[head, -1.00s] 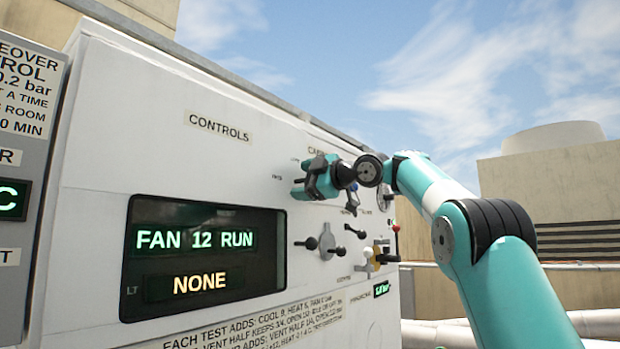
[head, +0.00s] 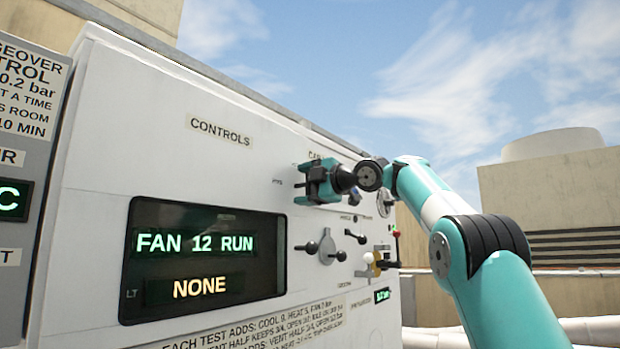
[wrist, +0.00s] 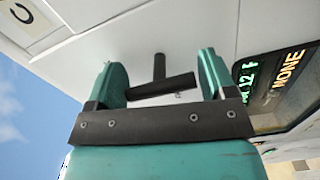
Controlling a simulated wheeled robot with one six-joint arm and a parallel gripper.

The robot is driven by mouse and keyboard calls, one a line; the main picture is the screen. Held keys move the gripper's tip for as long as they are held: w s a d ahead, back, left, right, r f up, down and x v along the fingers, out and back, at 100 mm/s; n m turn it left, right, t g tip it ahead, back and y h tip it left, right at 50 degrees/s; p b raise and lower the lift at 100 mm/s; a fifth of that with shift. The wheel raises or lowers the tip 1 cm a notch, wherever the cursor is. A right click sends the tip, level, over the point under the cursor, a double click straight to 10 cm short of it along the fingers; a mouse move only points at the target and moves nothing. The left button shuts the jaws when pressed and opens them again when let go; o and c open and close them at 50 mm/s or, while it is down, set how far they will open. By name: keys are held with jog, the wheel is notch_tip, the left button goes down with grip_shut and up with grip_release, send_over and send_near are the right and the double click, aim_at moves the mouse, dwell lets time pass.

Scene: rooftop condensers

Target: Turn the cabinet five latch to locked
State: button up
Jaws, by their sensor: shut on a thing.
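My gripper (head: 305,182) is at the white control panel, at the upper right of the cabinet front in the head view. In the wrist view my gripper (wrist: 160,70) has its two teal fingers on either side of a dark T-shaped latch handle (wrist: 163,86), shut on the ends of its crossbar. The handle's stem runs to the white panel. In the head view the handle is hidden behind the fingers. Its label and the locked mark cannot be read.
Below my gripper are a grey disc with a dark lever (head: 326,247), another dark lever (head: 355,236) and a white-knobbed lever (head: 369,259). A red-tipped lever (head: 396,235) stands at the panel's right. A lit display (head: 205,240) reads FAN 12 RUN and NONE.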

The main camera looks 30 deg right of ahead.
jog(key=shift+r, duration=0.2)
jog(key=o, duration=0.8)
jog(key=shift+f, duration=0.1)
jog(key=shift+s+d+b, duration=0.2)
jog(key=shift+s+b, duration=0.1)
jog(key=shift+s, duration=0.2)
jog(key=b+v, duration=0.3)
jog(key=v, duration=1.3)
jog(key=shift+s, duration=0.35)
